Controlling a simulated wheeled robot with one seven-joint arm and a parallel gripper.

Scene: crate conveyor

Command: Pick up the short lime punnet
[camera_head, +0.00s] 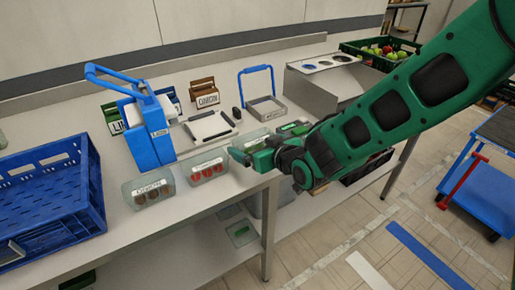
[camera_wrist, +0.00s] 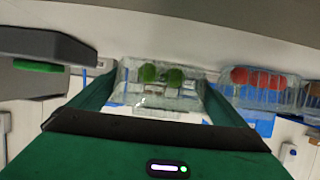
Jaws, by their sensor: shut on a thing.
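The lime punnet, a short clear tub with two green limes showing, is between my fingers in the wrist view (camera_wrist: 158,88). My gripper (camera_wrist: 158,82) is shut on it, with a green finger against each side. In the head view my gripper (camera_head: 240,153) is at the front edge of the counter, and the clear punnet (camera_head: 249,139) shows partly behind it. I cannot tell whether the punnet is clear of the counter.
A blue crate (camera_head: 45,195) is at far left.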

